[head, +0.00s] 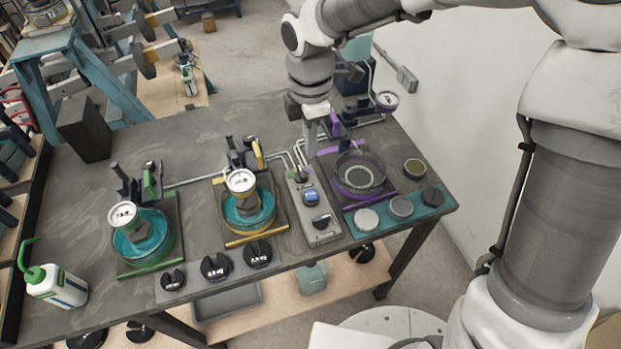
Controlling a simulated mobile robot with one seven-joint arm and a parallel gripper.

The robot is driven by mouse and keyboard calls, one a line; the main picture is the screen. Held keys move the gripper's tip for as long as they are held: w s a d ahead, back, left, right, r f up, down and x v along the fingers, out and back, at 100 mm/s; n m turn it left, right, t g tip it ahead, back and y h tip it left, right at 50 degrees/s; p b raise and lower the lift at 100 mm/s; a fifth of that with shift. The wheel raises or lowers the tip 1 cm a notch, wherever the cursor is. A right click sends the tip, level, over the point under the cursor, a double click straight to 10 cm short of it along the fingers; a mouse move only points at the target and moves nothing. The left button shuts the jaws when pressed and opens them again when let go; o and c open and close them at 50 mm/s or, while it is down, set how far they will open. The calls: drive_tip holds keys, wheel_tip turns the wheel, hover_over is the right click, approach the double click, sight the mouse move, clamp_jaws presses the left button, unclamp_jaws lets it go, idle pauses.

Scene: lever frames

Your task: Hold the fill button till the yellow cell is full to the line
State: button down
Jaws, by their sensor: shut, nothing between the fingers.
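The yellow cell is a clear round vessel (265,217) with teal liquid, on a tray with a yellow front edge, in the middle of the table. A white-faced gauge (241,182) covers part of it, and I cannot make out its fill line or exact level. To its right is a grey control box (320,238) with a blue button (311,196) and a dark knob (322,222). My gripper (311,152) is shut and empty, pointing down near the box's far end. I cannot tell whether it touches anything there.
A green-edged cell (160,240) with teal liquid stands at left. A purple-edged cell (376,180) stands right of the box, close to my gripper. Several black knobs (216,266) line the front. Thin pipes run behind the box. A white bottle (55,287) stands at the left front.

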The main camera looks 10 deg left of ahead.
sight(312, 196)
wheel_tip(312, 196, down, 14)
idle(0.5)
wheel_tip(312, 196, down, 2)
drive_tip(key=shift+s+d+f+b, duration=0.1)
drive_tip(key=shift+f+b, duration=0.05)
drive_tip(key=shift+b, duration=0.9)
drive_tip(key=shift+s+d+f, duration=0.1)
drive_tip(key=shift+s, duration=0.1)
drive_tip(key=shift+d+f, duration=0.15)
idle(2.8)
idle(1.0)
drive_tip(key=shift+r, duration=0.45)
wheel_tip(312, 196, up, 15)
drive_tip(key=p, duration=0.3)
drive_tip(key=shift+w+a+f, duration=0.2)
drive_tip(key=shift+w+a, duration=0.2)
drive_tip(key=shift+a, duration=0.05)
